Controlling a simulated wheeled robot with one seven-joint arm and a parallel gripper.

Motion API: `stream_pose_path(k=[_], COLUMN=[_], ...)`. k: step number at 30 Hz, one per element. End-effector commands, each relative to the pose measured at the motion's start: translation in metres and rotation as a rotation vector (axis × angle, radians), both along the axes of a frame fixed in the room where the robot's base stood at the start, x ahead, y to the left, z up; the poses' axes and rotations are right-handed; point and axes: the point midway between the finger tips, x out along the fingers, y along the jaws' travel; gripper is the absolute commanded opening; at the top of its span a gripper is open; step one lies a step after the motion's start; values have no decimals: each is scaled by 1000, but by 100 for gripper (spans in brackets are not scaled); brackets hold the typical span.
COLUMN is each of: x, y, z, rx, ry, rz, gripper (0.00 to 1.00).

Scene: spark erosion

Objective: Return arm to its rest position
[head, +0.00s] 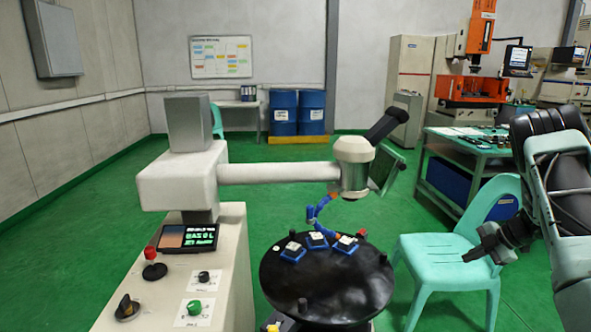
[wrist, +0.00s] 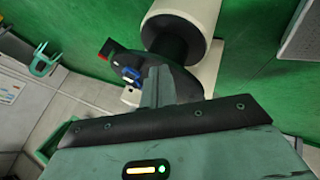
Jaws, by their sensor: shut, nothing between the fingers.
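My arm comes in from the right edge of the head view, folded, in black and pale teal. My gripper (head: 481,245) is at its end, in front of the teal chair's backrest in the picture and right of the round black table. It is shut and empty.
The round black table (head: 330,292) carries several blue blocks (head: 318,241) with pale tops. A white machine (head: 180,185) with a horizontal arm stands left of it. A teal chair (head: 445,262) stands right of the table. Green floor (head: 75,235) is clear at left.

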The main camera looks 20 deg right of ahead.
Motion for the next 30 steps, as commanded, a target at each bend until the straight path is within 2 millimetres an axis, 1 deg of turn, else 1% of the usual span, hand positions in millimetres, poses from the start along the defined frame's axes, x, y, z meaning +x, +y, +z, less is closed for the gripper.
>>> stream_pose_path(k=[5, 8, 9, 11, 14, 16, 17, 18, 20, 21, 23, 24, 26, 27, 29, 30], x=[25, 45, 55, 69, 95, 114, 123, 135, 151, 159, 163, 162, 154, 145, 127, 112], y=[12, 24, 31, 42, 64, 86, 99, 118, 152, 179, 220, 248, 289, 317, 356, 380], z=[14, 24, 30, 39, 57, 73, 81, 92, 112, 124, 141, 150, 162, 167, 174, 177], rx=[-18, -28, -32, -38, -42, -41, -37, -31, -16, -1, 25, 42, 67, 82, 100, 110], ry=[-41, -71, -87, -108, -147, -174, -186, -201, -216, -218, -208, -193, -157, -126, -71, -30], rz=[-42, -72, -89, -115, -170, -216, -239, -274, -335, -379, -442, -483, -538, -569, -611, -636], gripper=[0, 0, 0, 0, 0, 0, 0, 0, 0, 0, 0, 0, 0, 0, 0, 0])
